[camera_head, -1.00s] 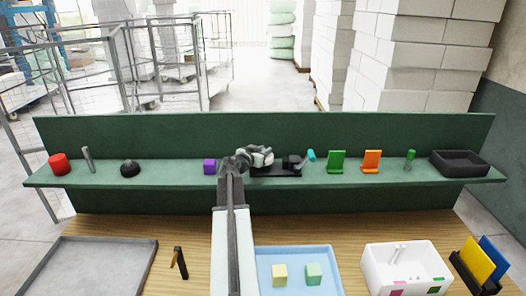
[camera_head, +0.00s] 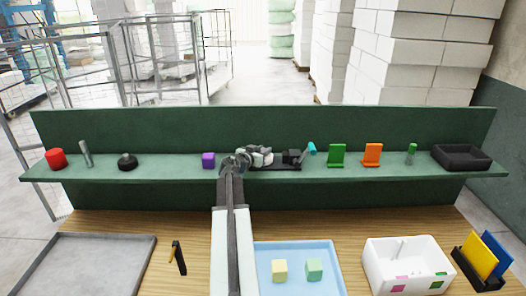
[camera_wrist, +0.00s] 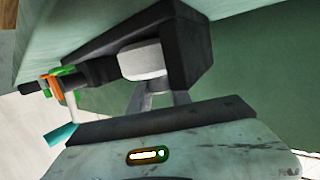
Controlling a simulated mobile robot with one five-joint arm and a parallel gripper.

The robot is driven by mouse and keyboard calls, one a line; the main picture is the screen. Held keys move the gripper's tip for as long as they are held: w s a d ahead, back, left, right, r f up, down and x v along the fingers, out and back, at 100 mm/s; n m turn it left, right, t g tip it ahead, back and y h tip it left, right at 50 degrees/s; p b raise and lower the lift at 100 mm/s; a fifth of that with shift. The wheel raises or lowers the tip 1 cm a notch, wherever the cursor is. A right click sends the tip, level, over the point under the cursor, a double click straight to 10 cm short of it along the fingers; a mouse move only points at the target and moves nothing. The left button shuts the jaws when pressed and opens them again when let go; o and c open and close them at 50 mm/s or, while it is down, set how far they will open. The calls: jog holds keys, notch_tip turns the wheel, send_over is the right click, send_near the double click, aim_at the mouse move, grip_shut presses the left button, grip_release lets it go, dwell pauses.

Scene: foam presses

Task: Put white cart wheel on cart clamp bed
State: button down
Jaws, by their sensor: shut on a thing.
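The cart clamp (camera_head: 288,168) is a low black base with a dark block and a turquoise handle (camera_head: 311,149), on the green shelf right of centre. My gripper (camera_head: 258,155) is over the left part of its bed. It is shut on the white cart wheel (camera_wrist: 142,60), a pale rounded piece in the wrist view. There the wheel lies against or just in front of the black clamp body (camera_wrist: 203,62). Whether it rests on the bed cannot be told. In the head view my gripper largely hides the wheel and the bed's left end.
Left on the shelf are a purple cube (camera_head: 208,160), black knob (camera_head: 127,162), grey peg (camera_head: 86,154) and red cylinder (camera_head: 56,158). Right are green (camera_head: 337,156) and orange (camera_head: 372,155) stands and a black tray (camera_head: 460,158). A green back panel (camera_head: 270,128) rises behind.

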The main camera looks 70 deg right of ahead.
jog(key=shift+f, duration=0.25)
jog(key=c, duration=1.1)
grip_release()
jog(key=shift+r, duration=0.1)
jog(key=p+v, duration=0.1)
jog(key=v, duration=0.7)
jog(key=shift+s, duration=0.1)
jog(key=shift+d, duration=0.1)
